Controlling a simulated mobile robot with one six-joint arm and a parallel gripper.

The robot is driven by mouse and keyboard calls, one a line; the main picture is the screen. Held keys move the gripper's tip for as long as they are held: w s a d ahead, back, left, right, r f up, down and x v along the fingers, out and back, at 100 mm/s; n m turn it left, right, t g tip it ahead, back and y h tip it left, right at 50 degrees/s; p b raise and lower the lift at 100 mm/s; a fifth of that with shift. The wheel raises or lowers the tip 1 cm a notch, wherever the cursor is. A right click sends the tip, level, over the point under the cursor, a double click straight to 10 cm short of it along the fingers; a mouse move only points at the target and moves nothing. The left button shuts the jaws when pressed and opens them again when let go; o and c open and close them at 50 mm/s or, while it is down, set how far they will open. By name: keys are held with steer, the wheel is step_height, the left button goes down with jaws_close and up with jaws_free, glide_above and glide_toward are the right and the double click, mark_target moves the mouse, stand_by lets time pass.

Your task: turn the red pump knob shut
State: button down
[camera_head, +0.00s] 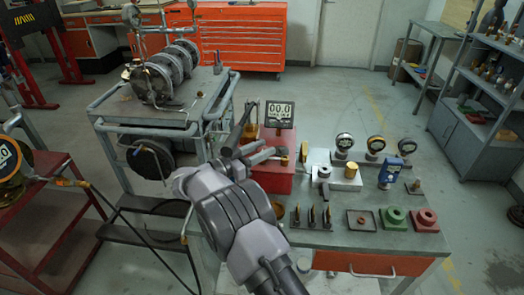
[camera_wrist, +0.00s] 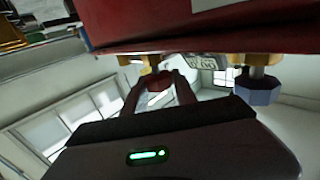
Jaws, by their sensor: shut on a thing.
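The red pump (camera_head: 272,178) stands on the workbench, with a digital gauge reading 00.0 (camera_head: 280,113) above it. My gripper (camera_head: 262,156) is at its left side in the head view, where the arm hides part of the pump and its knobs. In the wrist view, my gripper (camera_wrist: 158,92) has its two fingers on either side of the red knob (camera_wrist: 158,80), shut on it. The knob hangs on a brass fitting under the red pump body. A blue-grey faceted knob (camera_wrist: 258,90) sits to the right, apart from the fingers.
The workbench (camera_head: 345,238) holds gauges (camera_head: 375,147), green and red flanged parts (camera_head: 392,217) and several small dark tools. A grey cart with metal pump parts (camera_head: 165,113) stands close on the left. A dark hose (camera_head: 150,240) runs low at the left.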

steer(key=shift+r, duration=0.1)
steer(key=c, duration=1)
jaws_free()
steer(key=shift+d, duration=0.15)
steer(key=p+v, duration=0.4)
steer(key=v, duration=1.3)
steer(key=shift+p, duration=0.4)
steer(key=shift+s, duration=0.15)
